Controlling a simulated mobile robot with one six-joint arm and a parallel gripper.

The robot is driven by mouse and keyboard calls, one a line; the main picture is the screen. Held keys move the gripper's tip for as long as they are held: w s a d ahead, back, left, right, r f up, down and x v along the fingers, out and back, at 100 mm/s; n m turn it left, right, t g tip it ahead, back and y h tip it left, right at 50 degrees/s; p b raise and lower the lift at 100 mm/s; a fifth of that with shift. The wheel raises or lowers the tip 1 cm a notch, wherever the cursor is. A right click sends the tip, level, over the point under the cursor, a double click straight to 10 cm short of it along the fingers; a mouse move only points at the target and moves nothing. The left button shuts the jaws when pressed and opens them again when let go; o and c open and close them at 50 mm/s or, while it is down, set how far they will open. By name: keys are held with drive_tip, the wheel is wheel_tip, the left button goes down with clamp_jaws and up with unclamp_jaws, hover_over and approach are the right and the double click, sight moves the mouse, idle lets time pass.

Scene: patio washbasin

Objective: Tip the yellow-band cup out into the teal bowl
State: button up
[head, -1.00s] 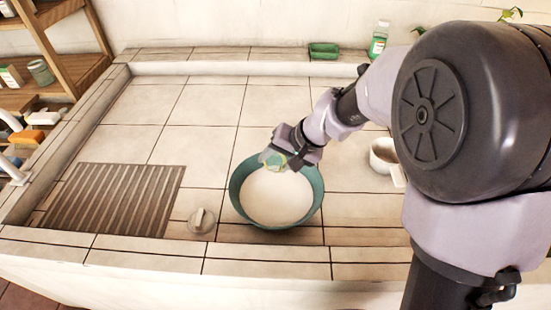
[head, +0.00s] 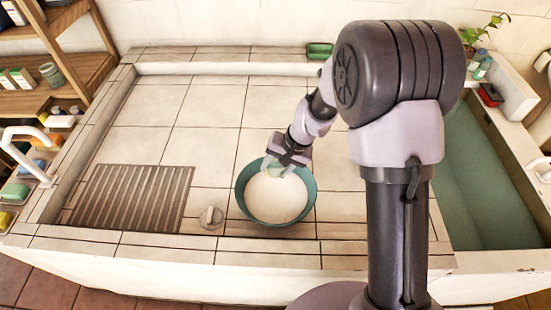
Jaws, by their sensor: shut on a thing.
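The teal bowl (head: 239,198) stands on the tiled counter, in the middle of the head view. Its inside shows a broad pale surface; I cannot tell whether this is lining or contents. My gripper (head: 285,160) is over the bowl's far rim, shut on a small pale green cup (head: 275,169). The cup looks tilted over the bowl. Its band is too small to make out, and the gripper partly covers it. I cannot tell whether anything is coming out.
A ribbed drain panel (head: 132,198) and a small round knobbed fitting (head: 211,217) lie left of the bowl. A green dish (head: 320,50) sits on the back ledge. A water-filled basin (head: 475,185) is at right. The tiles behind the bowl are clear.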

drive_tip(key=shift+s+r+g+h+p, duration=0.1)
drive_tip(key=shift+r+g+h+p, duration=0.5)
drive_tip(key=shift+p, duration=3.45)
drive_tip(key=r+g+p, duration=0.1)
drive_tip(key=p, duration=0.3)
drive_tip(key=shift+r+p, duration=0.15)
drive_tip(key=shift+p, duration=0.15)
drive_tip(key=r+g+h+p, duration=0.1)
drive_tip(key=g+p, duration=0.1)
drive_tip(key=shift+m+p, duration=0.3)
drive_tip(key=shift+p, duration=0.1)
drive_tip(key=shift+s+d+r+g+h, duration=0.1)
drive_tip(key=shift+r+g+h, duration=0.2)
drive_tip(key=shift+g, duration=0.3)
